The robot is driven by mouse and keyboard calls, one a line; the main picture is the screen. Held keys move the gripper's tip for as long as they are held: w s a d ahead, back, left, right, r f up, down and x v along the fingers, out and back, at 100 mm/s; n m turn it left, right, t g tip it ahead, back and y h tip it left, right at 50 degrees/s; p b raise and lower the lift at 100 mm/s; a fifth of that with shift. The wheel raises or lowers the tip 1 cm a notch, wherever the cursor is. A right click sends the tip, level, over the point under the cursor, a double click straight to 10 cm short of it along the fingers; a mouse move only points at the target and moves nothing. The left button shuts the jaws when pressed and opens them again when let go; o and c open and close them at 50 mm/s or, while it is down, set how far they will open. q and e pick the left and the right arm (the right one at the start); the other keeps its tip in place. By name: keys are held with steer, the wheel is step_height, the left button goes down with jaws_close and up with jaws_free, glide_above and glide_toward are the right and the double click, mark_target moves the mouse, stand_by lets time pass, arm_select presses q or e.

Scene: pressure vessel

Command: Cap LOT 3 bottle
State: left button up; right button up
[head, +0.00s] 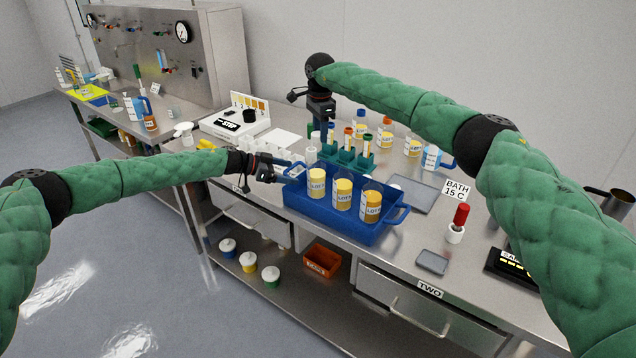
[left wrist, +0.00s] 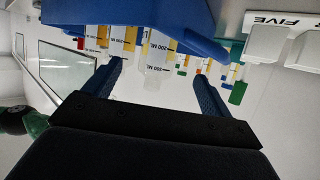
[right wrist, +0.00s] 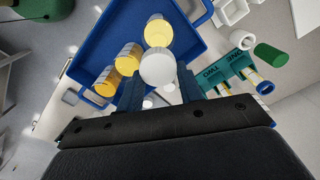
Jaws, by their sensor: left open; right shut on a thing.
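A blue tray (head: 318,222) holds three bottles with yellow contents: a left one (head: 317,184), a middle one (head: 343,194) and a right one (head: 371,207). Their LOT labels are too small to tell the numbers surely. My right gripper (right wrist: 158,82) is shut on a white round cap (right wrist: 157,68), above the tray's far left side, close to one bottle (right wrist: 158,32). The other two bottles (right wrist: 118,70) stand apart from it. My left gripper (head: 284,170) is open at the tray's left end; its fingers (left wrist: 156,72) are apart, close to the tray (left wrist: 130,14).
A green rack (head: 348,159) with tubes stands just behind the tray. More bottles (head: 385,136) stand behind it. Several small pots (head: 249,261) sit on the lower shelf.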

mark_target(315, 177)
arm_select(q)
steer(key=x, duration=1)
steer(key=shift+w+d+f, duration=0.1)
steer(key=shift+f, duration=0.05)
arm_select(e)
steer(key=shift+a, duration=0.25)
arm_select(q)
steer(key=shift+c, duration=0.2)
arm_select(e)
steer(key=shift+d, duration=0.1)
arm_select(q)
steer(key=c, duration=1.4)
arm_select(e)
steer(key=shift+f, duration=2.4)
